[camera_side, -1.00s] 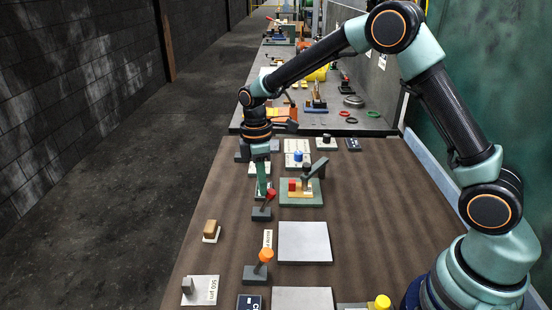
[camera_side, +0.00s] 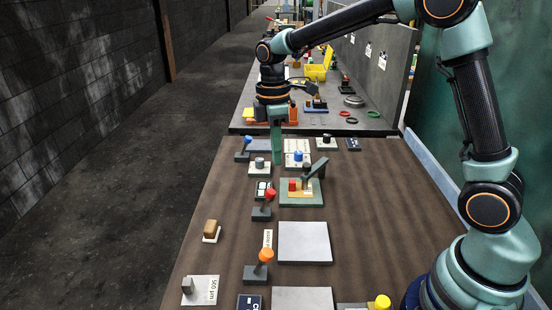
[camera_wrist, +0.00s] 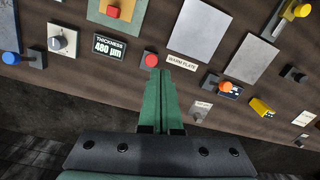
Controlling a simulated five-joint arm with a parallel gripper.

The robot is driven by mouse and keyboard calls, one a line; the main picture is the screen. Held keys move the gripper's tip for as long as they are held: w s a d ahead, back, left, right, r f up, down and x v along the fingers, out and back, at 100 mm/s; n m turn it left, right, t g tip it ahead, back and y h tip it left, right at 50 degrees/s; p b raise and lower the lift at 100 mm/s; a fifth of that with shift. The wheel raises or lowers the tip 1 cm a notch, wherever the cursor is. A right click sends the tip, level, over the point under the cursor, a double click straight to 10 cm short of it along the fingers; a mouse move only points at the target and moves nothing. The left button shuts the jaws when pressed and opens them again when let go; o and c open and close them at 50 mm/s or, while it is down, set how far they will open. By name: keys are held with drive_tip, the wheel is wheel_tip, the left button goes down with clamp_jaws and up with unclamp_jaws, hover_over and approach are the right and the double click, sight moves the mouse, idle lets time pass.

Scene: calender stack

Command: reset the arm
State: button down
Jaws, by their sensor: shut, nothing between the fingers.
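My gripper (camera_side: 276,150) hangs fingers-down above the far part of the brown table (camera_side: 200,215) in the side view, holding nothing. Its green fingers lie together in the wrist view (camera_wrist: 165,80). Beneath and around it stand a blue-knobbed lever (camera_side: 246,142), a grey knob on a white plate (camera_side: 260,163) and a red-knobbed lever (camera_side: 270,195). The red knob (camera_wrist: 151,60) shows just left of the fingertips in the wrist view, with a display reading 480 µm (camera_wrist: 110,46) further left.
A green-based fixture with a red block and dark lever (camera_side: 302,188) stands right of the red lever. Two grey plates, one of them the nearer-middle plate (camera_side: 304,242), lie flat. An orange-knobbed lever (camera_side: 262,258) stands nearer. Bare table lies at the right.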

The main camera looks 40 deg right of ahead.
drive_tip(key=shift+r, duration=0.15)
drive_tip(key=s+d+r+m+t, duration=0.1)
drive_tip(key=s+r+m+t, duration=0.2)
drive_tip(key=s+m, duration=0.3)
drive_tip(key=s+d+r+m+t, duration=0.2)
drive_tip(key=s+r+m+t, duration=0.1)
drive_tip(key=s+m, duration=0.3)
drive_tip(key=s+r, duration=0.1)
drive_tip(key=s, duration=0.1)
drive_tip(key=shift+s+r, duration=0.15)
drive_tip(key=shift+s, duration=0.15)
